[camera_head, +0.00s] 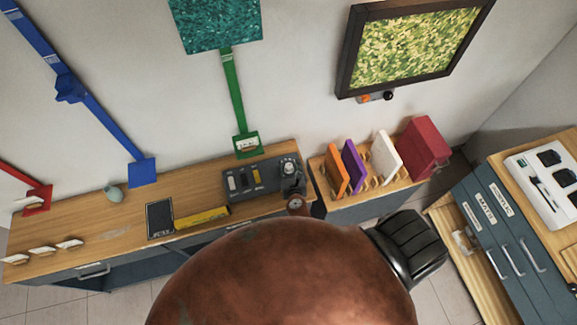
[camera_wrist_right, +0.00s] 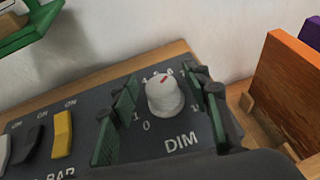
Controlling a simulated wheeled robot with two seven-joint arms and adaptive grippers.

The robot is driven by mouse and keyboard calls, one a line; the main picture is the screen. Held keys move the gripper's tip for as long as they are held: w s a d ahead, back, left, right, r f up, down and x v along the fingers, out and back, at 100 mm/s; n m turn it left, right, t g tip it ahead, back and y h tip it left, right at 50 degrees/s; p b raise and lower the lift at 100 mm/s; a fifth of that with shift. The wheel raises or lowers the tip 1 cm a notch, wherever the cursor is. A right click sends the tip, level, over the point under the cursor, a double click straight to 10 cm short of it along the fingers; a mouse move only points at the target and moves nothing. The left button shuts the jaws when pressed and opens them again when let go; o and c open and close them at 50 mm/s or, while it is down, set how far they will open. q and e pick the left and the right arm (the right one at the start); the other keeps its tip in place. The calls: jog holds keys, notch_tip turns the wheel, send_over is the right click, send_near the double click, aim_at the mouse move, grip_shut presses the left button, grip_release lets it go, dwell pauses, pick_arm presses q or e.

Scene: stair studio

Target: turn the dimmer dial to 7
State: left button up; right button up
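The dimmer dial (camera_wrist_right: 163,96) is a pale round knob with a red mark, above the letters DIM on a dark grey control panel (camera_wrist_right: 140,137). The mark points up and slightly right, toward small digits that I cannot read surely. My right gripper (camera_wrist_right: 166,88) is open, with one green-padded finger on each side of the dial and a gap to both. In the head view, my right gripper (camera_head: 292,184) is small and dark over the right end of the panel (camera_head: 256,188), by the dial (camera_head: 288,167). My left gripper is not in view.
Yellow, dark and white switches (camera_wrist_right: 62,132) sit left of the dial. The panel stands on a wooden bench (camera_head: 185,190) with a yellow bar (camera_head: 201,218) and a black plate (camera_head: 160,220).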

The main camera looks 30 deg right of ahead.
jog(key=shift+s, duration=0.15)
jog(key=v, duration=1.1)
jog(key=shift+s+a+r, duration=0.2)
jog(key=shift+s, duration=0.05)
